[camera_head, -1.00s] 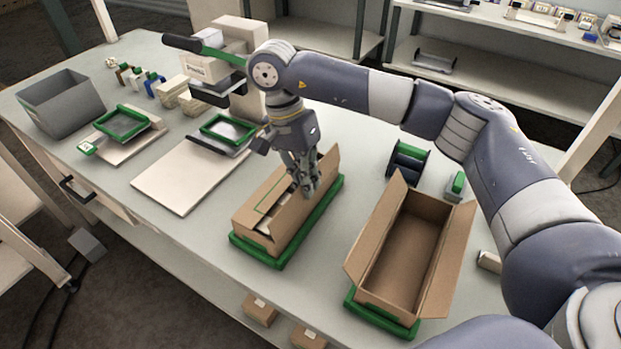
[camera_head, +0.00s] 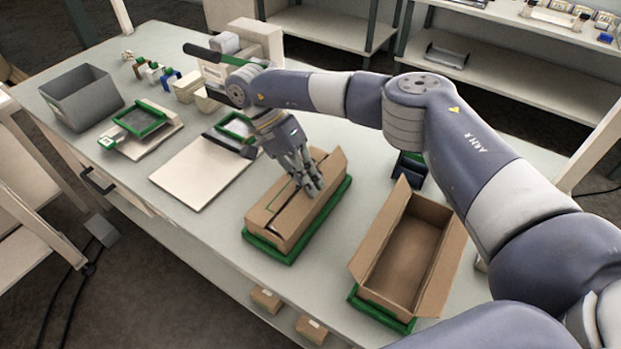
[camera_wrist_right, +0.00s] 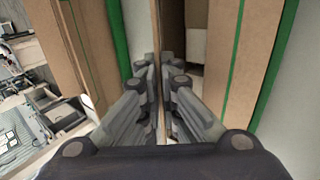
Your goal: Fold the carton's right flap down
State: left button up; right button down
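The brown carton (camera_head: 277,222) sits in a green-edged tray (camera_head: 273,254) at mid-table. Its left flap (camera_head: 268,204) lies nearly flat. Its right flap (camera_head: 330,168) leans inward over the top, partly hidden by my fingers. My right gripper (camera_head: 312,186) is on top of the carton at this flap, with fingers pointing down. In the right wrist view its fingertips (camera_wrist_right: 163,68) are close together, with nothing clearly held. A dark gap (camera_wrist_right: 196,20) between brown panels shows beyond them. My left gripper is not in view.
A second open carton (camera_head: 412,248) with raised flaps stands to the right in another green tray (camera_head: 380,308). A pale board (camera_head: 200,172) lies to the left. A grey bin (camera_head: 82,97) and a green-framed fixture (camera_head: 140,122) are farther left.

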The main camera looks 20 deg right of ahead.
jog(key=c, duration=1.8)
grip_release()
jog(key=shift+c, duration=0.2)
